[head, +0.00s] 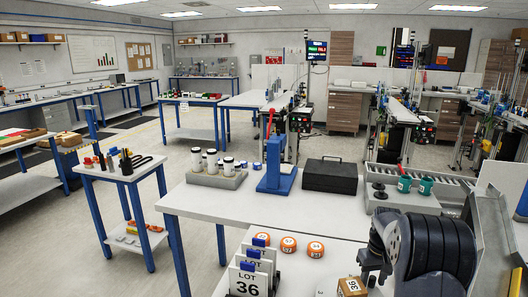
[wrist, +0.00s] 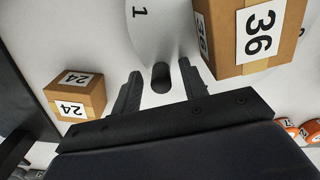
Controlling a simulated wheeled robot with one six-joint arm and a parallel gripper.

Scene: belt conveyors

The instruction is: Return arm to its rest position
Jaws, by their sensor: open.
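My gripper (wrist: 160,67) is open in the wrist view, its two dark fingers apart. A short black peg (wrist: 160,78) shows between the fingers; I see gaps on both sides of it. Beyond is a white round surface marked 1 (wrist: 168,25). My dark arm fills the bottom right of the head view, with part of my gripper (head: 371,264) low beside it, above the table. My fingertips cannot be made out clearly there.
A cardboard box marked 36 (wrist: 255,30) stands close right of my fingers, and a smaller box marked 24 (wrist: 76,94) is to the left. Orange round pieces (head: 288,245), LOT 36 cards (head: 249,277), a black case (head: 330,176) and a blue stand (head: 275,172) occupy the tables.

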